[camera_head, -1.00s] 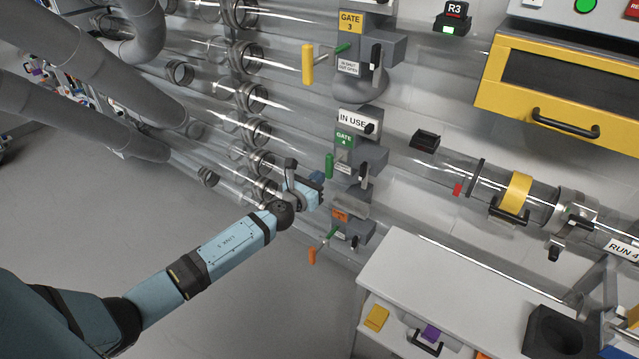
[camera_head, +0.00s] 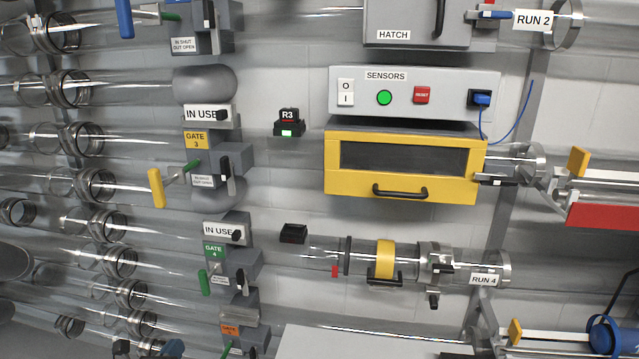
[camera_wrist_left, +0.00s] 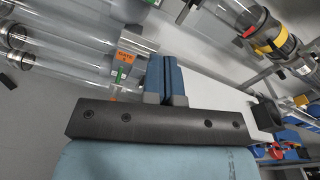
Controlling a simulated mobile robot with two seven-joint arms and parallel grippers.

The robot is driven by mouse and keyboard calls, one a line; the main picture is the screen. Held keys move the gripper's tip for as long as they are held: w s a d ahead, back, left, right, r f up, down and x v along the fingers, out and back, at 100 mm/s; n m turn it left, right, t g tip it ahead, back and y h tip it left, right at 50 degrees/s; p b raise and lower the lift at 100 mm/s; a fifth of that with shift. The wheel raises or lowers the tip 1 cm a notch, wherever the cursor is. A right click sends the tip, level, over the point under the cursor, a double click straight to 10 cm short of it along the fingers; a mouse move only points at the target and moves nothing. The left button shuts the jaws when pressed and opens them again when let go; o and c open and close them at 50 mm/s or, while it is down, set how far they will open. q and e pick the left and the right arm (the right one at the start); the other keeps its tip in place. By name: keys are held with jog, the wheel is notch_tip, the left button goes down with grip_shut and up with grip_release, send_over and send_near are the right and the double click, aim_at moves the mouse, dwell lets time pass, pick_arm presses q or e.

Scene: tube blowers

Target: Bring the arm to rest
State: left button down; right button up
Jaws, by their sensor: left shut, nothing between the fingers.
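The rest of that arm is out of this view. In the left wrist view the two blue fingers (camera_wrist_left: 166,82) lie against each other, shut, with nothing held. Beyond them in that view is the orange-labelled gate (camera_wrist_left: 125,58), which appears apart from the fingers. My right gripper does not show.
Clear tubes with metal rings fill the left. Gate 3 (camera_head: 197,140) has a yellow handle, gate 4 (camera_head: 214,250) a green one. A yellow drawer box (camera_head: 405,188) hangs under the sensor panel (camera_head: 450,88). A pale worktop (camera_head: 350,343) lies below.

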pick_arm(q)
jog(key=s+d+f+n+g+h, duration=0.15)
jog(key=s+d+f+n, duration=0.25)
jog(key=s+d+n, duration=0.5)
jog(key=s+d+f+n+g, duration=0.35)
jog(key=s+n, duration=0.45)
jog(key=n, duration=0.4)
jog(key=s+d+f+n+g+h, duration=0.15)
jog(key=s+d+f+n, duration=0.25)
jog(key=s+d+n, duration=0.5)
jog(key=a+r+p, duration=0.2)
jog(key=r+p, duration=0.4)
jog(key=p, duration=0.1)
jog(key=w+a+r+y+p, duration=0.1)
jog(key=a+r+p, duration=0.1)
jog(key=r+p, duration=0.5)
jog(key=shift+a+n+p, duration=0.25)
jog(key=shift+n+p, duration=0.05)
jog(key=shift+p, duration=0.1)
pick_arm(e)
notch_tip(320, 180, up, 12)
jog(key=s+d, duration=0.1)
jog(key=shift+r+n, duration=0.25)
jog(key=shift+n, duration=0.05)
pick_arm(q)
jog(key=shift+w, duration=0.1)
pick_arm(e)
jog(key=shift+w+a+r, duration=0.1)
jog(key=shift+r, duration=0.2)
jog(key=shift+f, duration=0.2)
